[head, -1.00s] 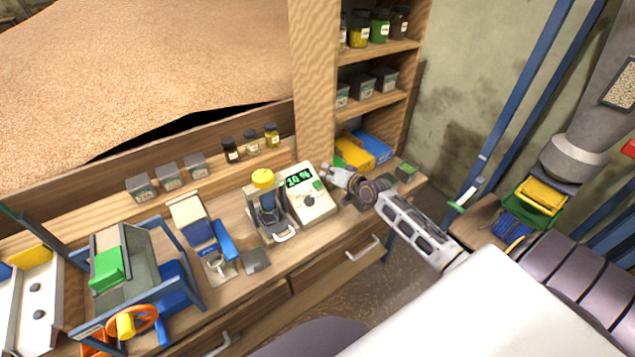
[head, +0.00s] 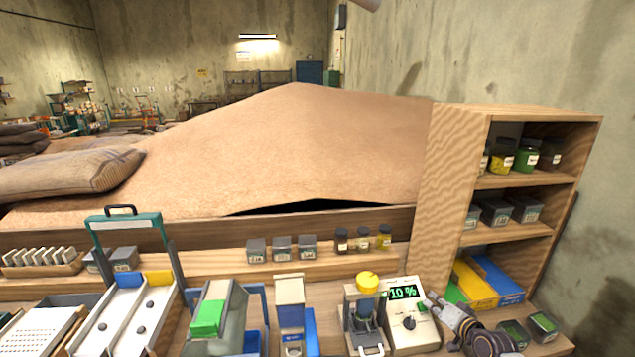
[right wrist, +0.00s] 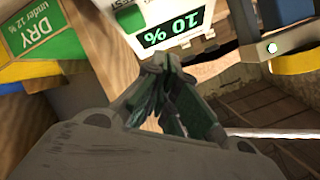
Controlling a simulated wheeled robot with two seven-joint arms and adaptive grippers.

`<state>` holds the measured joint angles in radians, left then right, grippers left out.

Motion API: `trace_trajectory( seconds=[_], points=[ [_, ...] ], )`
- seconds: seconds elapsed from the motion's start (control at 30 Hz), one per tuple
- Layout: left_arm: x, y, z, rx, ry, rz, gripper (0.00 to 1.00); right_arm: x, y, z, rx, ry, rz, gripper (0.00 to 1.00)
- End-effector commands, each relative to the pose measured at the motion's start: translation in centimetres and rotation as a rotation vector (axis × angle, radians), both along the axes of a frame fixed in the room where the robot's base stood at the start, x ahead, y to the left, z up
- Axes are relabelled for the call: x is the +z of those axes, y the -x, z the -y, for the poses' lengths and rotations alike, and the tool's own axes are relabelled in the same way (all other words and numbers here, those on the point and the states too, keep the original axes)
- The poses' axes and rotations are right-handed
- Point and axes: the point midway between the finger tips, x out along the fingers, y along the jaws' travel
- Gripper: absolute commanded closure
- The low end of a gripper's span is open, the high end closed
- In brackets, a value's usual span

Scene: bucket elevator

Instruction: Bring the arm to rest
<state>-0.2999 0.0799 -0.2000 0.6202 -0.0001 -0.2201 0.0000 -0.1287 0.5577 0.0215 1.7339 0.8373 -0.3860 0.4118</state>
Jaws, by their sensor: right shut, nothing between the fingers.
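My right gripper (head: 440,303) is at the right of the bench, its fingertips close beside the white moisture meter (head: 404,318). The meter's display reads "10 %" in green. In the right wrist view, my right gripper's fingers (right wrist: 172,65) are together and empty, pointing at the meter (right wrist: 165,18), whose display appears upside down. Whether the fingertips touch the meter cannot be told. My right arm enters at the lower right of the head view. My left gripper is not in view.
A device with a yellow cap (head: 367,283) stands left of the meter. A wooden shelf (head: 456,190) with jars and tins rises behind. Small tins (head: 543,324) sit right of my gripper. A blue-framed unit with a green block (head: 208,317) stands further left. A grain heap (head: 290,150) lies beyond the bench.

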Motion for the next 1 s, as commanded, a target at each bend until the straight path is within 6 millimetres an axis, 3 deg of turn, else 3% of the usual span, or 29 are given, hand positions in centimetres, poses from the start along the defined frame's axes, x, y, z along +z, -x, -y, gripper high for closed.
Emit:
trace_trajectory(
  seconds=[0.17,0.5,0.73,1.0],
  points=[
    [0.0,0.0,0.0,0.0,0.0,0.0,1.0,-2.4,2.8,-4.5,0.089,0.074,-0.086,1.0],
    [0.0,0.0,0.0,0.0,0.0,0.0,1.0,-5.9,10.9,-12.7,0.285,0.288,-0.29,1.0],
    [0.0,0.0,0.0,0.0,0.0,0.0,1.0,-6.6,16.6,-16.0,0.384,0.423,-0.418,1.0],
    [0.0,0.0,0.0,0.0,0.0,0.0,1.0,-5.9,23.3,-17.7,0.46,0.561,-0.569,1.0]
  ],
)
